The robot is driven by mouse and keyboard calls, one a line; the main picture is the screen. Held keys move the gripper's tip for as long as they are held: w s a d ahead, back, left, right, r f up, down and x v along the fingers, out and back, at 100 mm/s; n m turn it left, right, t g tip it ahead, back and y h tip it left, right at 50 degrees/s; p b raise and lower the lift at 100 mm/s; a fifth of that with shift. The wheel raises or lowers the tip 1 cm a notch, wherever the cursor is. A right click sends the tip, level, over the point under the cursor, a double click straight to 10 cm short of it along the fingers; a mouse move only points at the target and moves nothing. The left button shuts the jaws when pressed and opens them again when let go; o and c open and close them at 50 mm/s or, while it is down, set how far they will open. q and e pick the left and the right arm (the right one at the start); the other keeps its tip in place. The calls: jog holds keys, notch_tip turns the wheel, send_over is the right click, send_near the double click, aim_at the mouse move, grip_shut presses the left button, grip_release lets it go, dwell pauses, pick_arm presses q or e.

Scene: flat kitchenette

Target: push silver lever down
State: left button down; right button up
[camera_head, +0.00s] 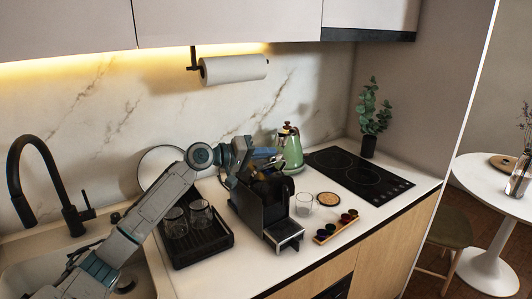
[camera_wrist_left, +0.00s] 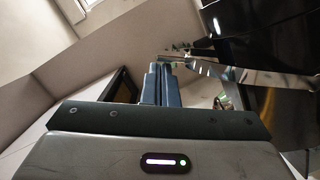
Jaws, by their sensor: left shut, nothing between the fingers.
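The black coffee machine (camera_head: 248,207) stands on the counter, with a silver drip tray (camera_head: 284,232) at its front. My left gripper (camera_head: 268,153) is above the top of the machine, its fingers shut and empty. In the left wrist view the closed fingers (camera_wrist_left: 157,72) point ahead. A long shiny silver piece, apparently the lever (camera_wrist_left: 245,76), runs from beside the fingertips to the right, in front of the black machine body (camera_wrist_left: 275,35). I cannot tell whether the fingertips touch it. In the head view my arm and gripper hide the lever. My right gripper is out of view.
A black rack (camera_head: 193,246) with glasses stands left of the machine. A green kettle (camera_head: 291,150) is behind it.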

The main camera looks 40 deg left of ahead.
pick_arm(q)
jog(key=shift+s+d+f+m, duration=0.1)
jog(key=shift+d+f+m, duration=0.05)
jog(key=shift+d+m, duration=0.2)
jog(key=shift+s+d+f+m+y, duration=0.25)
jog(key=shift+d+f+m+y, duration=0.1)
jog(key=shift+d+m, duration=0.25)
jog(key=s+d+f+m+y+b, duration=0.1)
jog(key=d+f+m+y+b, duration=0.1)
jog(key=d+f+m, duration=0.2)
jog(key=shift+s+d+f+m, duration=0.3)
jog(key=shift+d+f+m, duration=0.1)
jog(key=shift+f+m, duration=0.4)
